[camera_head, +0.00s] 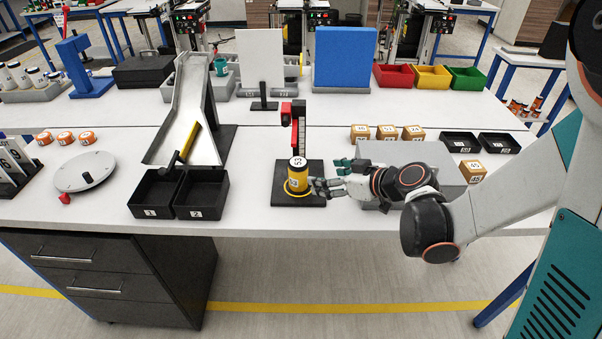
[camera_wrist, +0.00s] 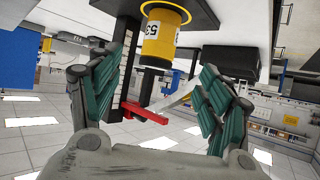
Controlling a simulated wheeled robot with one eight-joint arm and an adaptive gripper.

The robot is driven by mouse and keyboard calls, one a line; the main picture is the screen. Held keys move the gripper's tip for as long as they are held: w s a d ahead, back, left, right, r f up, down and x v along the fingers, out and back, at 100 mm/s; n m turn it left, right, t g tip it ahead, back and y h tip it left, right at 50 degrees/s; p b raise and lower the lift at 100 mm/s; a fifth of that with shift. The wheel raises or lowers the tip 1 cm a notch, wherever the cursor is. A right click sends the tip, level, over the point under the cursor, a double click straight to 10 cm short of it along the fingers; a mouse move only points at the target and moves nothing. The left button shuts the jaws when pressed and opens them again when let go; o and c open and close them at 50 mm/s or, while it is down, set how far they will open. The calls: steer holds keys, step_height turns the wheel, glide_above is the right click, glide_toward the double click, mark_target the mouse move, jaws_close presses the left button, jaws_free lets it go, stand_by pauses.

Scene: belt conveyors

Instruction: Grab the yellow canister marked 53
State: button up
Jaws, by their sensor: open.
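The yellow canister (camera_head: 297,181) with a white "53" label stands upright within a yellow ring on a black base plate (camera_head: 262,190) near the table's front edge. In the wrist view, where the scene looks upside down, the canister (camera_wrist: 163,42) is at top centre, ahead of and between my two green-padded fingers. My gripper (camera_head: 328,176) is open and empty, reaching in from the canister's right side. In the head view its fingertips are close beside the canister; whether they touch it cannot be told. The canister's underside is hidden.
A post with a red arm (camera_head: 298,118) rises just behind the canister. A grey block (camera_head: 437,159) lies beneath my wrist, with numbered boxes (camera_head: 387,133) behind it. Black bins (camera_head: 202,195) and a sloping chute (camera_head: 187,119) stand left. Bare table lies between bins and base plate.

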mark_target(305, 174)
steer(key=b+x, duration=0.1)
steer(key=x, duration=0.6)
steer(key=shift+w+f+b, duration=0.1)
steer(key=shift+f+b, duration=0.1)
steer(key=shift+b, duration=0.2)
steer(key=shift+r+b+x, duration=0.2)
steer(key=shift+b+x, duration=0.9)
steer(key=shift+x, duration=1.9)
steer(key=shift+a+r, duration=0.1)
steer(key=c, duration=1.4)
